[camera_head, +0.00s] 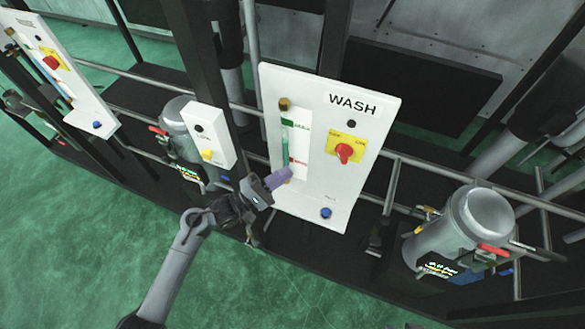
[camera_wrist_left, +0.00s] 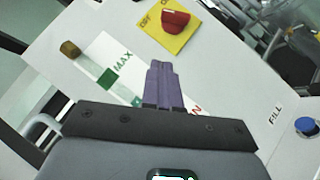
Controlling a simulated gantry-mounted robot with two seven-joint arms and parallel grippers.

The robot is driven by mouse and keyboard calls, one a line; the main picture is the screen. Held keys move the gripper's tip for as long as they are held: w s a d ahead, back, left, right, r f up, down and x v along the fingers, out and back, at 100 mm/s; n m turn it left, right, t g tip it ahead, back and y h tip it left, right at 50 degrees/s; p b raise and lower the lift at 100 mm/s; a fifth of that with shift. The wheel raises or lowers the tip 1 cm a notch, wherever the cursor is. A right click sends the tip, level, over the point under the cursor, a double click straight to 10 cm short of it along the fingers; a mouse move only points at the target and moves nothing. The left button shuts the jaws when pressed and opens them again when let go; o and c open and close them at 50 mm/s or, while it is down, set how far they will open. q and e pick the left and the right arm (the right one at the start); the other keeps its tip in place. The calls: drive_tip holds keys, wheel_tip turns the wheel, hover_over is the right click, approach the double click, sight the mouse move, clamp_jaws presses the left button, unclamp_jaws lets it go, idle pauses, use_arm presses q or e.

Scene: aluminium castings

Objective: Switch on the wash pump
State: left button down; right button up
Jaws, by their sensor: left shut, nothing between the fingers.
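The white WASH panel (camera_head: 310,195) stands upright in the middle of the head view. Its red rotary knob (camera_head: 344,153) sits on a yellow plate (camera_head: 361,146). In the left wrist view the red knob (camera_wrist_left: 174,21) and yellow plate (camera_wrist_left: 180,42) are at the top, with OFF lettering on the plate. Which way the knob points is hard to tell. My left gripper (camera_head: 286,174), with purple fingers, is shut and empty in front of the panel's lower left. The fingers (camera_wrist_left: 162,66) cover part of the level gauge. They are apart from the knob, which is up and right in the head view.
The panel also carries a green-tubed MAX/MIN gauge (camera_head: 285,145), a brass fitting (camera_head: 284,104) and a blue FILL button (camera_head: 326,212). A small white box (camera_head: 209,130) with a yellow knob is to the left. A metal canister (camera_head: 460,232) with a red lever is to the right.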

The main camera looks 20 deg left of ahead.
sight(337, 149)
use_arm(q)
drive_tip(key=shift+w+d+r+p, duration=0.6)
drive_tip(key=shift+w+d+r, duration=0.3)
drive_tip(key=shift+d, duration=0.65)
drive_tip(key=shift+w+d+r+p, duration=0.6)
drive_tip(key=shift+w+d+r, duration=0.35)
drive_tip(key=shift+d, duration=0.6)
drive_tip(key=shift+w+d+r+p, duration=0.7)
drive_tip(key=shift+w+d, duration=0.3)
drive_tip(key=shift+d, duration=0.55)
